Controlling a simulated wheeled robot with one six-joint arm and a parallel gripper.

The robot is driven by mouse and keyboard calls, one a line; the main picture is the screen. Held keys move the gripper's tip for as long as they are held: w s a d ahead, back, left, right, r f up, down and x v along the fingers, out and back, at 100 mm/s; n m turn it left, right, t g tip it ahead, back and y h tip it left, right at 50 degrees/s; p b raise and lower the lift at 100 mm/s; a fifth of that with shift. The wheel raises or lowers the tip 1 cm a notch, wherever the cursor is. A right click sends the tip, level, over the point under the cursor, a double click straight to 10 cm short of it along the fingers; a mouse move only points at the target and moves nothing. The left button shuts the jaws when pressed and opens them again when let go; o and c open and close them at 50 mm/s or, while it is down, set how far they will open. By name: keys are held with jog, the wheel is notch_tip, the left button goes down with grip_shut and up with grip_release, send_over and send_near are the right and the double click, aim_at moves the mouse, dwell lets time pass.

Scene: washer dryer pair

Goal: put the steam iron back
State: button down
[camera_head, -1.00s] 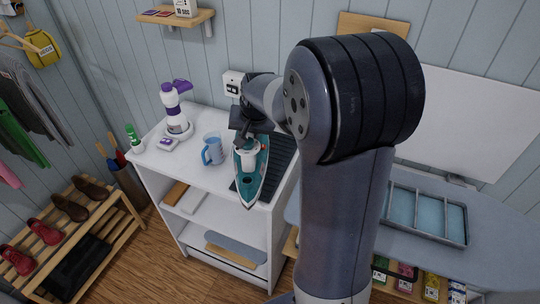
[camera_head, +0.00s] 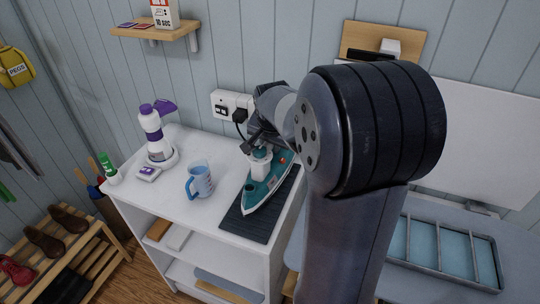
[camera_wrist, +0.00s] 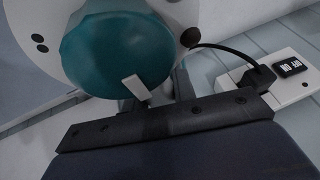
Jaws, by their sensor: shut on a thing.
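The steam iron (camera_head: 262,193) is teal and white with a dark edge. It lies level over the dark ribbed mat (camera_head: 240,226) on the white shelf unit's top, its tip toward the front left. Whether its sole touches the mat is hard to tell. My gripper (camera_head: 258,143) is shut on the iron at its rear upper part; the fingers are partly hidden by my wrist. In the wrist view the iron's teal and white body (camera_wrist: 115,55) fills the upper left, close to my gripper.
A wall socket (camera_head: 225,103) with a black plug and cord is behind the iron. A grey tray (camera_head: 440,255) lies at right on the ironing board.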

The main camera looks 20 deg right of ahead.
aim_at(272, 168)
jog(key=shift+f, duration=1.75)
jog(key=shift+f, duration=0.1)
jog(key=c, duration=1.6)
grip_release()
jog(key=shift+f, duration=0.15)
jog(key=o, duration=0.4)
jog(key=shift+o, duration=0.2)
jog(key=shift+s+a+r, duration=0.1)
jog(key=shift+s+r, duration=0.05)
jog(key=shift+r, duration=0.4)
jog(key=v, duration=1.1)
jog(key=shift+s, duration=0.15)
